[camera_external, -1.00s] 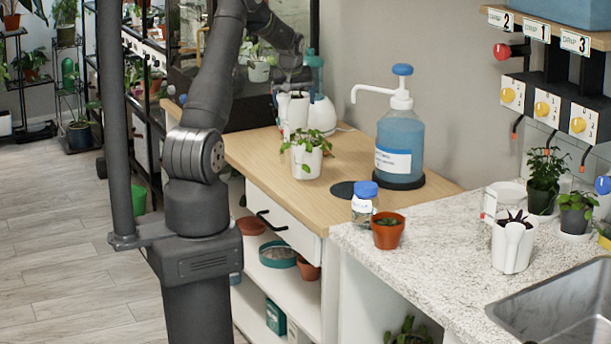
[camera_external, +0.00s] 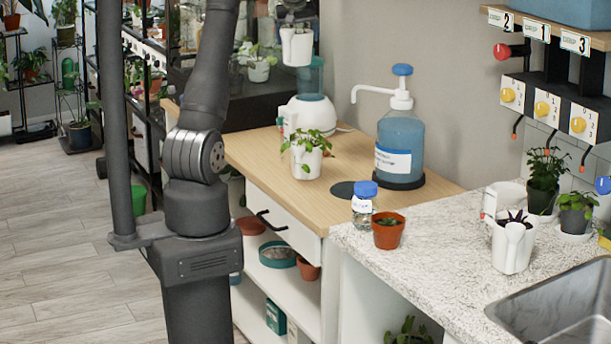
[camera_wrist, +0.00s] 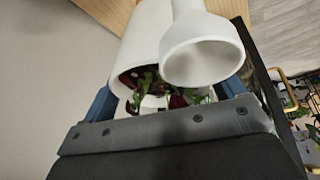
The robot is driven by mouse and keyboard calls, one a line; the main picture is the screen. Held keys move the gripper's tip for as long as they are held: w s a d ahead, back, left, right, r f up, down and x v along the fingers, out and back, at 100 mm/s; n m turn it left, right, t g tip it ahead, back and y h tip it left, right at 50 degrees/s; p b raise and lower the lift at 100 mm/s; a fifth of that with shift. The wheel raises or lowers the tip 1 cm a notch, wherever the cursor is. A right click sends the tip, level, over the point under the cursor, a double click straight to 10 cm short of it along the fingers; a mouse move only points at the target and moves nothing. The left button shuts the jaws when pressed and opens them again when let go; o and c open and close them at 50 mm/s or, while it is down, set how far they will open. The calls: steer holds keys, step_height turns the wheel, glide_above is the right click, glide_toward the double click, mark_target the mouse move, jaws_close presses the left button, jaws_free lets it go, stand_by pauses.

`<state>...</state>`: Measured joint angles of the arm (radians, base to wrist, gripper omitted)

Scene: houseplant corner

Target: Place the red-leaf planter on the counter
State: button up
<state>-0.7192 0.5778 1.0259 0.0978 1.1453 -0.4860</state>
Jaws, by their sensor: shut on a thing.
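My gripper (camera_external: 295,20) is high above the back of the wooden top, shut on a white planter (camera_external: 296,47). In the wrist view the blue fingers of my gripper (camera_wrist: 167,95) are on either side of the white planter (camera_wrist: 152,40), with dark red and green leaves (camera_wrist: 160,92) at its opening. The white funnel-shaped part in front hides some of the planter. The pale speckled counter (camera_external: 400,262) is at the right, well away from my gripper.
A white planter with green leaves (camera_external: 306,158) and a blue pump bottle (camera_external: 400,140) stand on the wooden top (camera_external: 260,150). A sink (camera_external: 570,305) is at right.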

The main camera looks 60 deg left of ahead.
steer(key=r, duration=0.4)
steer(key=shift+w+d+r, duration=0.1)
steer(key=shift+w+d, duration=0.15)
steer(key=shift+d, duration=0.1)
steer(key=w+d+m+t+h, duration=0.1)
steer(key=w+d+m, duration=0.3)
steer(key=d, duration=1.1)
steer(key=w+d+m+h, duration=0.1)
steer(key=w+d, duration=0.5)
steer(key=d, duration=0.8)
steer(key=s+d+r+m+h, duration=0.1)
steer(key=s+d+m, duration=0.1)
steer(key=d, duration=1.1)
steer(key=s+d+m, duration=0.3)
steer(key=d, duration=1)
steer(key=s+d+f+m+h, duration=0.1)
steer(key=s+d+m+h, duration=0.35)
steer(key=s+d, duration=1.8)
step_height(320, 180, down, 11)
steer(key=w+d+m+y, duration=0.2)
steer(key=shift+w+a+f, duration=1)
steer(key=shift+w+f, duration=0.65)
steer(key=shift+f, duration=0.25)
steer(key=shift+w+a+f, duration=1)
steer(key=shift+w+f, duration=0.65)
steer(key=shift+f, duration=0.2)
steer(key=shift+w+a+f, duration=1)
steer(key=shift+w+f, duration=0.65)
steer(key=shift+f, duration=0.25)
